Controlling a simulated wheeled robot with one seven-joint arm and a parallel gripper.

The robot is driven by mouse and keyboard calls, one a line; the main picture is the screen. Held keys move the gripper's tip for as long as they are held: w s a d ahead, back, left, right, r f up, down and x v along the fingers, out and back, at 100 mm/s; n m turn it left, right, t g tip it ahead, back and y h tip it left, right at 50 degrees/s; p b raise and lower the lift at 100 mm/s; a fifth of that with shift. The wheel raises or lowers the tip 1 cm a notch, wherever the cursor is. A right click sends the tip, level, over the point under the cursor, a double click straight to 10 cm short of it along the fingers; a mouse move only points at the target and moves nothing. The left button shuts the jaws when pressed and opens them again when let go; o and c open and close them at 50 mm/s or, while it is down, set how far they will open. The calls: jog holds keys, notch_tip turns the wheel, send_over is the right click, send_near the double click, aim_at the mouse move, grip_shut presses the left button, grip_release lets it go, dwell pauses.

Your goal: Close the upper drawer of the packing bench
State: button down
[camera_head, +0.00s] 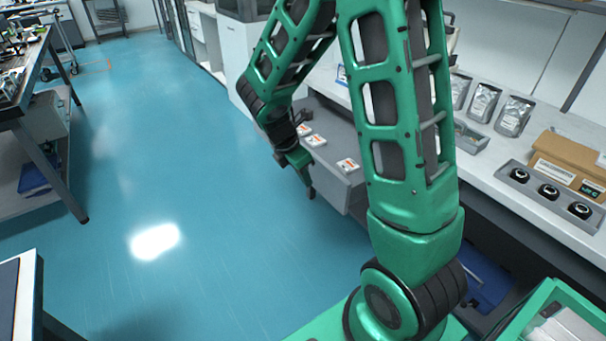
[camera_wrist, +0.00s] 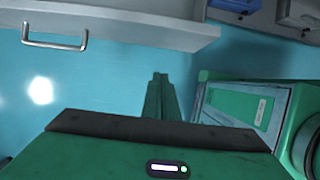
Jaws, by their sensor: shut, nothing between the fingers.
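The upper drawer (camera_head: 332,182) of the packing bench stands pulled out into the aisle. It is light grey and holds several white and orange packets (camera_head: 316,140). In the wrist view, the drawer's pale panel (camera_wrist: 130,32) crosses the top, with a metal bar handle (camera_wrist: 55,40) at the left. My gripper (camera_head: 311,193) is shut and empty, pointing down on the aisle side of the drawer front. In the wrist view, its dark fingertips (camera_wrist: 160,77) appear over the floor, apart from the panel. My arm hides part of the drawer and bench.
The white bench top (camera_head: 480,150) carries silver pouches (camera_head: 514,115), a cardboard box (camera_head: 568,160) and a tray of black round parts (camera_head: 548,192). Another table (camera_head: 22,85) stands across the aisle at left. The blue floor (camera_head: 190,180) between is clear.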

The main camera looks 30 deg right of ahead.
aim_at(322, 183)
jog(key=shift+w+d+f, duration=0.1)
jog(key=shift+d+f, duration=1.35)
jog(key=shift+d, duration=0.15)
jog(key=shift+d+f, duration=1.45)
jog(key=shift+d, duration=0.15)
